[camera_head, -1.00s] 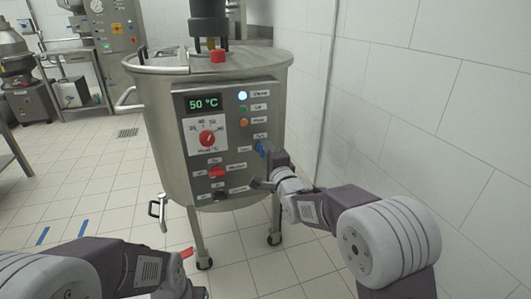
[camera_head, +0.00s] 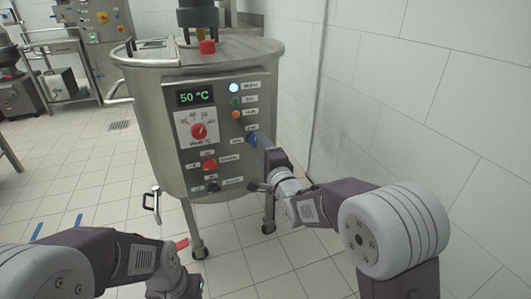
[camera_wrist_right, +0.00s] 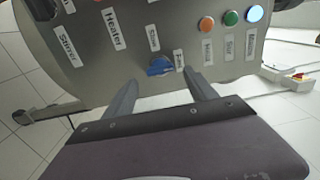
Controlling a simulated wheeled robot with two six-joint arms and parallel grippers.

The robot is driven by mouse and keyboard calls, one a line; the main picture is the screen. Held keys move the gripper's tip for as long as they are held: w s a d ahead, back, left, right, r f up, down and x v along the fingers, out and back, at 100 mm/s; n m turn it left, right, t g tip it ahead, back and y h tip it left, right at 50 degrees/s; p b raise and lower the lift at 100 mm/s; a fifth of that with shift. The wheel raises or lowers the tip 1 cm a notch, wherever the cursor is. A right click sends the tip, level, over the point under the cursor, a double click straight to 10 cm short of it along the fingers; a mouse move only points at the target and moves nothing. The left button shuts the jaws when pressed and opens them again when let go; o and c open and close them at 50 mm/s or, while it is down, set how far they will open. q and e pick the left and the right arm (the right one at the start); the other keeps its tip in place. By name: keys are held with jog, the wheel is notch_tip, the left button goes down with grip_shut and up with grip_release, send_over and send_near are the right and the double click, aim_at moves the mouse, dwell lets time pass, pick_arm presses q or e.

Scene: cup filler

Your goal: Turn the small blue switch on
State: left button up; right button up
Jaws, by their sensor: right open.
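The small blue switch (camera_head: 251,140) sits low on the right side of the tank's control panel (camera_head: 222,120). In the right wrist view the blue switch (camera_wrist_right: 159,66) lies between two small labels, one reading Fast. My right gripper (camera_wrist_right: 163,83) is open, with its two fingers on either side of the switch and their tips just short of it; no contact shows. In the head view my right gripper (camera_head: 270,162) is beside the panel's lower right edge. My left gripper (camera_head: 180,284) is low at the bottom, partly cut off, its jaws unclear.
A red knob (camera_head: 198,131), a red switch (camera_head: 209,165) and a black switch (camera_head: 212,186) are on the same panel. Lit buttons sit above the blue switch. A tiled wall (camera_head: 420,90) stands close on the right. Open floor lies left of the steel tank (camera_head: 160,130).

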pick_arm(q)
jog(key=shift+r, duration=0.35)
pick_arm(e)
jog(key=v, duration=0.5)
jog(key=shift+s+d, duration=0.1)
